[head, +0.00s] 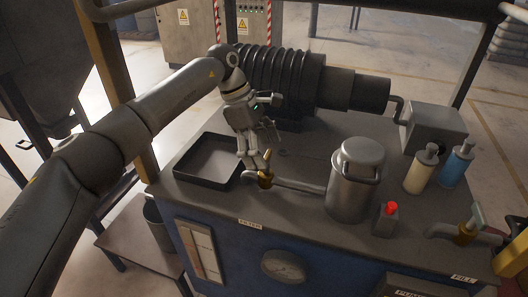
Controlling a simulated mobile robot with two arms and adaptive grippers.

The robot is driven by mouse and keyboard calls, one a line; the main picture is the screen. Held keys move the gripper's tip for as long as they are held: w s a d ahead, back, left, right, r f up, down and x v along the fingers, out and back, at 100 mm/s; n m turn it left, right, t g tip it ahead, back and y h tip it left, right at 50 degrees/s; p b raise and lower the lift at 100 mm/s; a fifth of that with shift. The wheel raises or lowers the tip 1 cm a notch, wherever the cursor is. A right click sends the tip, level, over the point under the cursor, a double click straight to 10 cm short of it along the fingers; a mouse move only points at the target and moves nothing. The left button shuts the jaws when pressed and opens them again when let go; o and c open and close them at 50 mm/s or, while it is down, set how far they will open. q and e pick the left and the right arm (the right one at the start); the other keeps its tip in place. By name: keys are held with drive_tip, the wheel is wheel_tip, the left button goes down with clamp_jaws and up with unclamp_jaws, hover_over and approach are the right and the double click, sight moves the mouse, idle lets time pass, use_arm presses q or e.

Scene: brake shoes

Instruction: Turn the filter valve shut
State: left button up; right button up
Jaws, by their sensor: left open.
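The filter valve (265,179) is a small brass valve on a grey pipe, at the table edge above the FILTER label (250,224). Its short lever (267,159) stands up, nearly upright. My left gripper (259,156) points down just above the valve, with its fingers spread open around or beside the lever. I cannot tell whether a finger touches the lever. My right gripper is not in view.
A black tray (207,183) lies left of the valve. A metal canister (355,185) joins the valve's pipe on the right. Beyond are a red button (392,207), two pump bottles (421,170) and a second brass valve (467,233). A ribbed motor (280,75) stands behind.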

use_arm(q)
drive_tip(key=v, duration=1.1)
drive_tip(key=shift+f, duration=0.1)
